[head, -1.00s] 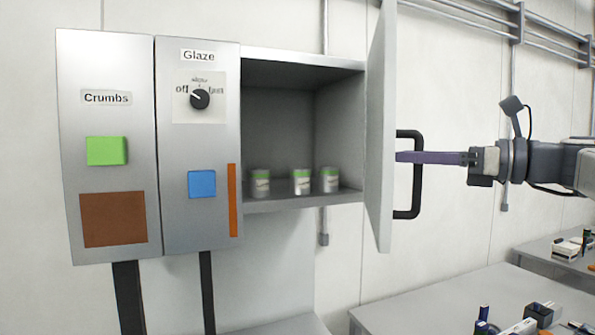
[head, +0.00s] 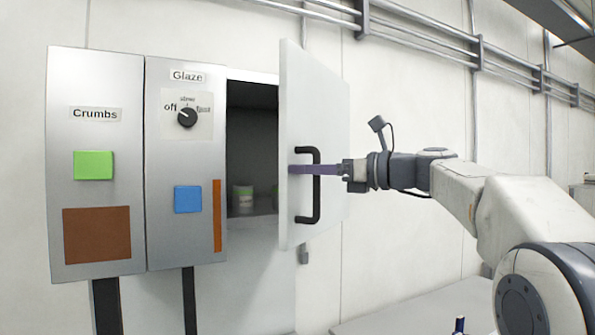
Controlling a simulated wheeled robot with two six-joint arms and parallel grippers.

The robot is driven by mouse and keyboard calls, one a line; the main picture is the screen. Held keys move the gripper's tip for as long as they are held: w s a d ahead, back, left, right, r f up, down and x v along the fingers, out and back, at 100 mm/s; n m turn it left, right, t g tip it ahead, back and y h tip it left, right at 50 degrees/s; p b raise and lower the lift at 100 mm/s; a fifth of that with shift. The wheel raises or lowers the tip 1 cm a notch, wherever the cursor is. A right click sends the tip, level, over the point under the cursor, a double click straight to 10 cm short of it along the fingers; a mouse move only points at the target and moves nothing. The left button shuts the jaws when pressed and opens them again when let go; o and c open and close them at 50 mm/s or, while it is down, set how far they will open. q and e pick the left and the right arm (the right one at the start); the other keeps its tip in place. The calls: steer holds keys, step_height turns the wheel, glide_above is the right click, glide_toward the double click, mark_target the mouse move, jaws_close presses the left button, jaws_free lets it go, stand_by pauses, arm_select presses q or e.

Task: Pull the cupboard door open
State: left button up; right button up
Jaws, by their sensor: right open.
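The cupboard (head: 252,93) is the grey box to the right of the Glaze panel. Its pale door (head: 325,115) stands partly open, hinged on the right, with its free edge toward me. It covers the right part of the opening. The black handle (head: 316,205) is upright on the door's outer face, near the free edge. My right gripper (head: 303,170) is open, its purple fingers at the handle's bar, reaching across it toward the door. I cannot tell whether they touch it. My left gripper is out of view.
A green-lidded jar (head: 243,200) stands inside, with another partly hidden by the door. To the left are the Crumbs panel (head: 95,140) and the Glaze panel (head: 187,150) with a knob (head: 187,117). A grey table (head: 400,310) lies below right.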

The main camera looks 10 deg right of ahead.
steer(key=shift+a, duration=0.15)
steer(key=w+d+p+v, duration=0.1)
steer(key=w+v, duration=0.1)
steer(key=v, duration=1)
steer(key=shift+d, duration=0.2)
stand_by(0.7)
steer(key=shift+p, duration=0.4)
